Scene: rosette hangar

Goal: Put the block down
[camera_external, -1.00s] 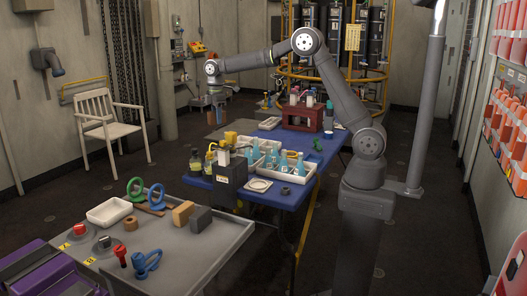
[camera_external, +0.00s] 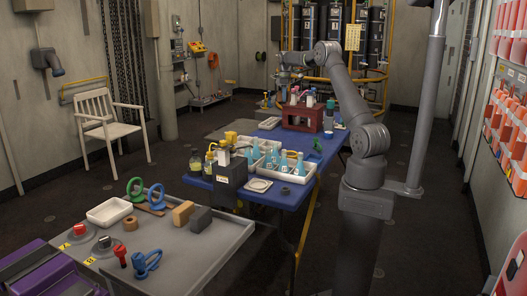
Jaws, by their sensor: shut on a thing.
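My gripper (camera_external: 283,77) is at the far end of the blue table, up and behind the dark red rack, small and dim in this view. It is shut on the block, but the block itself is hard to make out against the yellow frame and dark cylinders behind. I cannot tell its height over the surface below. Two other blocks, a tan one (camera_external: 183,212) and a dark grey one (camera_external: 201,219), sit side by side on the grey front table, far from my gripper.
The blue table (camera_external: 288,196) holds a dark red rack (camera_external: 302,117), white trays with blue flasks (camera_external: 283,166), bottles and a black box (camera_external: 229,178). The grey table (camera_external: 226,238) carries a white tray (camera_external: 109,211), rings and knobs. A white chair (camera_external: 113,124) stands at left.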

